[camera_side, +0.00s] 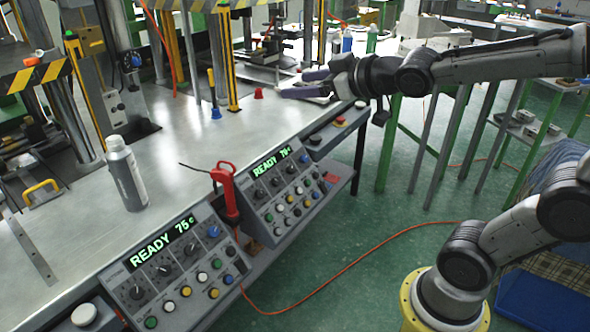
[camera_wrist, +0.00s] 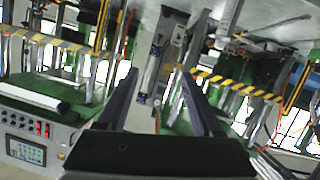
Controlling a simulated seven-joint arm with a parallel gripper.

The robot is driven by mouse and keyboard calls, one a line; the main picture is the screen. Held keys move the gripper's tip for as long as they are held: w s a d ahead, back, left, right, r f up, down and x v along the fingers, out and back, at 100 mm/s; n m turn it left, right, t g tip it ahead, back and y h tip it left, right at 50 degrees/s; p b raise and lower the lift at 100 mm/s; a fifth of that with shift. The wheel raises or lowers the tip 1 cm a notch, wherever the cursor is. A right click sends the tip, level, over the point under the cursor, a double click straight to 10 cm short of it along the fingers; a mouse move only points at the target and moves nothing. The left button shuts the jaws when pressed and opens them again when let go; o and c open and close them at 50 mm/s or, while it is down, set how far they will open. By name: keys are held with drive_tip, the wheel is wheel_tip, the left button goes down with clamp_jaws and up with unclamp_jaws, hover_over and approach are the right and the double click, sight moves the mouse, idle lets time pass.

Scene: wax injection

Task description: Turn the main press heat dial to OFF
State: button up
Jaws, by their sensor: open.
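Two control panels sit along the front of the metal table. The nearer panel (camera_side: 172,272) reads READY 75 and has several black dials, a blue knob and coloured buttons. The farther panel (camera_side: 283,195) has a similar lit READY display, dials and buttons. I cannot tell which is the main press panel; the dial labels are too small to read. My gripper (camera_side: 294,84) is open and empty, above the table's far right end, beyond and apart from both panels. In the wrist view its two dark purple fingers (camera_wrist: 158,70) are spread; neither panel can be recognised there.
A red-handled tool (camera_side: 228,192) stands between the panels. A grey bottle (camera_side: 126,174) stands on the table behind the nearer panel. Press columns and yellow-black guards rise behind. A red cone (camera_side: 258,93) is near my gripper. The space above the panels looks clear.

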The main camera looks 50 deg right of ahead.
drive_tip(key=w+d+f+n+t+y, duration=0.1)
drive_tip(key=w+d+f+t+y, duration=0.1)
drive_tip(key=w+d+f, duration=1.05)
drive_tip(key=m+g+h, duration=0.1)
drive_tip(key=m+g, duration=0.2)
drive_tip(key=m, duration=0.1)
approach(292, 168)
drive_tip(key=x, duration=0.8)
drive_tip(key=shift+w+f, duration=0.2)
drive_tip(key=shift+w, duration=0.05)
clamp_jaws()
